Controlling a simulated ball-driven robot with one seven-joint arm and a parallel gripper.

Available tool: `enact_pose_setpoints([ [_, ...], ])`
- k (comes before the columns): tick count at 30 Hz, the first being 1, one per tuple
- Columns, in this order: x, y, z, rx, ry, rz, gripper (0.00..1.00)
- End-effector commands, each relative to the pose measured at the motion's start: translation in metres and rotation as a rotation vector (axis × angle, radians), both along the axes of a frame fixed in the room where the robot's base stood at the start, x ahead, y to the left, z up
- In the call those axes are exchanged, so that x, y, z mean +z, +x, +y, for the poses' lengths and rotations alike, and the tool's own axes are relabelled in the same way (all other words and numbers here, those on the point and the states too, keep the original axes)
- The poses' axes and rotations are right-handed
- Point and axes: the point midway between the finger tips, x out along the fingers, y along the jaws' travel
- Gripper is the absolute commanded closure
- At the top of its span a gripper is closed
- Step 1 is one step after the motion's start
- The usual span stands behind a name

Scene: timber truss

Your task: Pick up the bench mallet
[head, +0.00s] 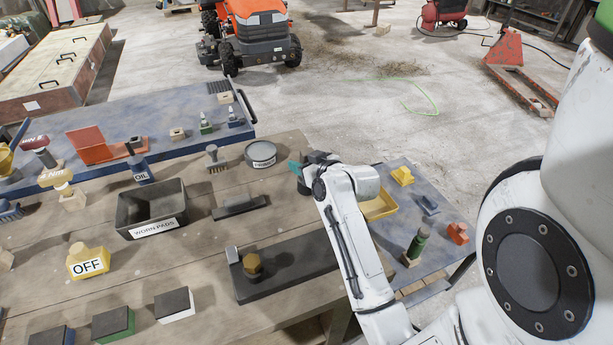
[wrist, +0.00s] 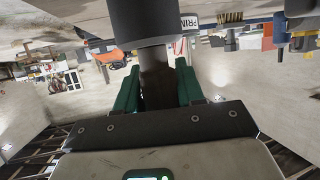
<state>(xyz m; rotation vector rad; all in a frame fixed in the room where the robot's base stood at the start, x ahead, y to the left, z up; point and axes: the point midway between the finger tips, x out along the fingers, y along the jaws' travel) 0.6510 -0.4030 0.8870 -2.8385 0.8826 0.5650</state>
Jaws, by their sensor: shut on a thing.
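My gripper (head: 297,169) is over the right end of the wooden bench in the head view, its teal fingertips pointing left. In the wrist view its two green fingers (wrist: 158,78) are shut on the dark handle of the bench mallet (wrist: 157,68). The mallet's wide dark cylindrical head stands beyond the fingers at the top of that view. In the head view I cannot clearly tell the mallet apart from the dark gripper body, and most of it is hidden.
A round tin (head: 261,154) lies just left of my gripper. A wire brush (head: 214,158), a grey box marked WORN PADS (head: 152,208) and a dark vise-like block (head: 275,272) stand on the bench (head: 215,255). A yellow tray (head: 379,207) is on the blue side table at right.

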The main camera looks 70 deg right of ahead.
Motion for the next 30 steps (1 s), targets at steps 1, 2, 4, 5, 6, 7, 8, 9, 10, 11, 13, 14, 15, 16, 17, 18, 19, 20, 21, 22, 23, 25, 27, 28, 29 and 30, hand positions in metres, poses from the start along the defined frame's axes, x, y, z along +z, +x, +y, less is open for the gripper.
enact_pose_setpoints([
  [1,0.0,0.0,0.0,0.0,0.0,0.0,0.99],
  [2,0.0,0.0,0.0,0.0,0.0,0.0,1.0],
  [4,0.0,0.0,0.0,0.0,0.0,0.0,1.0],
  [5,0.0,0.0,0.0,0.0,0.0,0.0,1.0],
  [6,0.0,0.0,0.0,0.0,0.0,0.0,1.0],
  [7,0.0,0.0,0.0,0.0,0.0,0.0,1.0],
  [8,0.0,0.0,0.0,0.0,0.0,0.0,1.0],
  [9,0.001,0.0,0.0,-0.001,-0.003,-0.002,1.0],
  [10,0.001,0.0,0.0,-0.001,-0.003,-0.002,1.0],
  [11,0.001,0.0,0.0,-0.001,-0.003,-0.002,1.0],
  [13,0.001,0.0,0.0,-0.001,-0.003,-0.002,1.0],
  [14,0.001,0.0,0.0,-0.001,-0.003,-0.002,1.0],
  [15,0.002,0.0,0.0,-0.001,-0.003,-0.002,1.0],
  [16,0.002,0.0,0.0,-0.001,-0.003,-0.002,1.0],
  [17,0.003,0.0,0.0,-0.001,-0.003,-0.002,1.0],
  [18,0.004,0.0,0.0,0.0,-0.002,-0.002,1.0],
  [19,0.005,0.0,0.0,0.001,-0.004,-0.002,1.0],
  [20,0.007,0.0,0.0,0.001,-0.004,-0.002,1.0],
  [21,0.01,0.001,0.0,0.001,-0.005,-0.004,1.0],
  [22,0.012,0.001,-0.001,0.001,-0.005,-0.004,1.0],
  [23,0.015,0.001,0.0,0.001,-0.005,-0.005,1.0],
  [25,0.024,0.001,0.0,0.002,-0.007,-0.005,1.0],
  [27,0.035,0.001,0.0,0.002,-0.007,-0.005,1.0],
  [28,0.04,-0.005,0.001,-0.001,-0.005,-0.005,1.0],
  [29,0.046,-0.01,0.002,-0.002,-0.005,-0.005,1.0],
  [30,0.054,-0.017,0.004,-0.002,-0.006,-0.005,1.0],
])
